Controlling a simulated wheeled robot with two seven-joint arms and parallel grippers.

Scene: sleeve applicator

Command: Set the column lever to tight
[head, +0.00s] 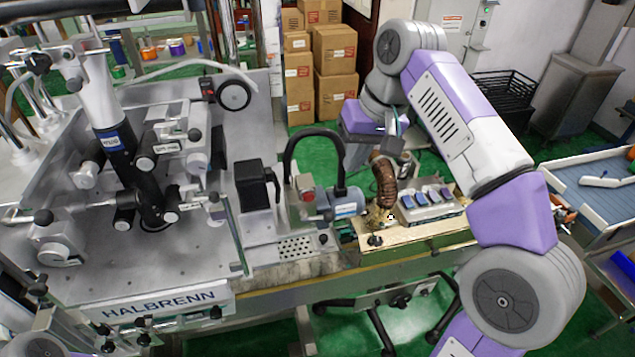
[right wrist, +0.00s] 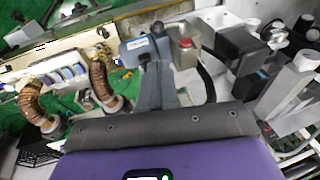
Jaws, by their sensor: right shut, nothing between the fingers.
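My left gripper is out of view.
A motor with a red button box (head: 308,196) and a black curved hose (head: 312,140) stand between my right gripper and the column. A brown corrugated hose (head: 383,182) and a panel of blue switches (head: 430,203) are close by. Cardboard boxes (head: 335,52) stand behind.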

